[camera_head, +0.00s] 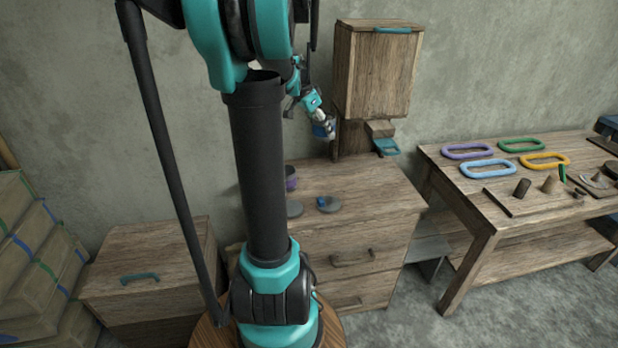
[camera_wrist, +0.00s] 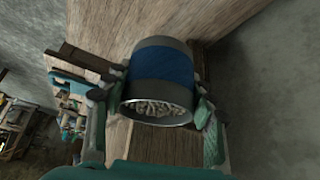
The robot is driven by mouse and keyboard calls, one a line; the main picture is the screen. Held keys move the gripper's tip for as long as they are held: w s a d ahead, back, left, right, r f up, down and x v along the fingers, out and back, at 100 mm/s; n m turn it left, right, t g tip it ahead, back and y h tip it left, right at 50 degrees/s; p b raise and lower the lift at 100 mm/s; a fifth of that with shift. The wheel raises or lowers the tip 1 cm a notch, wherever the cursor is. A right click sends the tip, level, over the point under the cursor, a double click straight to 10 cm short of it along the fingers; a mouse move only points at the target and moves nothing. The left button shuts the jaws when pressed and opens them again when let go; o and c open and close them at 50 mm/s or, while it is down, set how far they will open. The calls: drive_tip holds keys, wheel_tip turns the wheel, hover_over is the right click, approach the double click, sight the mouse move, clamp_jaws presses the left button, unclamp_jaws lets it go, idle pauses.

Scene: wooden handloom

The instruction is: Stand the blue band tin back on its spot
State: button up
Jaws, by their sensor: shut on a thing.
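The blue band tin (camera_wrist: 162,66) is a grey metal tin with a wide blue band. Its mouth faces the wrist camera and shows pale, lumpy contents. My gripper (camera_wrist: 160,104) is shut on it, with a finger on either side. In the head view the tin (camera_head: 325,128) is held in the air above the drawer chest (camera_head: 365,205), in front of the wooden wall box. A grey disc with a small blue piece (camera_head: 328,204) lies on the chest top. Another grey disc (camera_head: 294,209) lies left of it, partly behind my arm. I cannot tell which marks the tin's spot.
A purple tin (camera_head: 291,180) stands on the chest, partly behind my arm. The wall box (camera_head: 375,70) rises at the chest's back, with a teal-edged chute (camera_head: 386,147) below. A bench (camera_head: 460,185) with coloured rings stands right. The chest top's right side is clear.

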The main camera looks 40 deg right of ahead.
drive_tip(key=shift+w+a+f, duration=0.1)
drive_tip(key=shift+w, duration=0.15)
wheel_tip(320, 180, down, 19)
drive_tip(key=shift+f, duration=0.2)
drive_tip(key=shift+f, duration=0.15)
drive_tip(key=o, duration=1.2)
drive_tip(key=shift+o, duration=0.2)
drive_tip(key=v, duration=1.2)
drive_tip(key=shift+r, duration=0.2)
